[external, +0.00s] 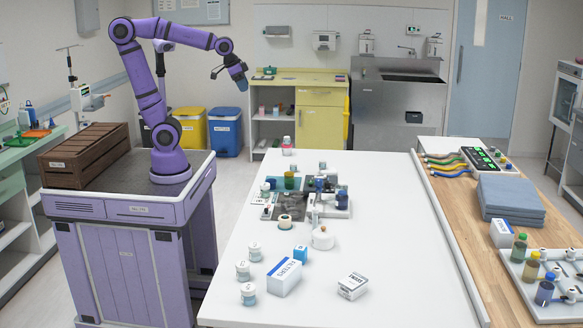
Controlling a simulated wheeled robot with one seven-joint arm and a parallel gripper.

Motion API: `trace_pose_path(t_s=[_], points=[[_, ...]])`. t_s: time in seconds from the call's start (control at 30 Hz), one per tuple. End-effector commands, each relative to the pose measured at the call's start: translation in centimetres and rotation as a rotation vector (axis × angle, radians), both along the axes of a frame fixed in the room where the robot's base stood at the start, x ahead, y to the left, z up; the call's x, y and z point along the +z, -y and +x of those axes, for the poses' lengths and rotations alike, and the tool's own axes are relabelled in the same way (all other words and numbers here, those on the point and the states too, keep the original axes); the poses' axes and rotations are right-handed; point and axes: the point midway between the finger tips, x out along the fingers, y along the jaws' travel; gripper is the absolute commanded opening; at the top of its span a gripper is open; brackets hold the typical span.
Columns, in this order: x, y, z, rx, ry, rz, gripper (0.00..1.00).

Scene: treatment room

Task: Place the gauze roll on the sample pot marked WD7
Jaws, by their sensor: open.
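A small cream roll (285,221), which looks like the gauze roll, lies on the white table near the dark tray. Three small white-lidded pots stand near the table's left edge: a back pot (254,252), a middle pot (243,270) and a front pot (248,294). Their labels are too small to read, so I cannot tell which is marked WD7. My gripper (240,85) is open and empty, raised high behind the table and well away from the roll and the pots. Its fingers show only small.
The right half of the white table (400,240) is clear.

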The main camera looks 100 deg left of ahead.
Motion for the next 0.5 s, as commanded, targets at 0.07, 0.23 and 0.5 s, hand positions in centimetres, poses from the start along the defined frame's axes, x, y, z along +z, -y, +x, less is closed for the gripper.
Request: trace_pose_path(t_s=[0.07,0.23,0.5], points=[[-0.1,2.2,-2.8,-0.041,0.015,0.000,0.64],[-1.1,5.4,-8.0,-0.113,0.030,-0.003,0.64],[-2.8,7.3,-12.4,-0.175,0.041,-0.009,0.64]])
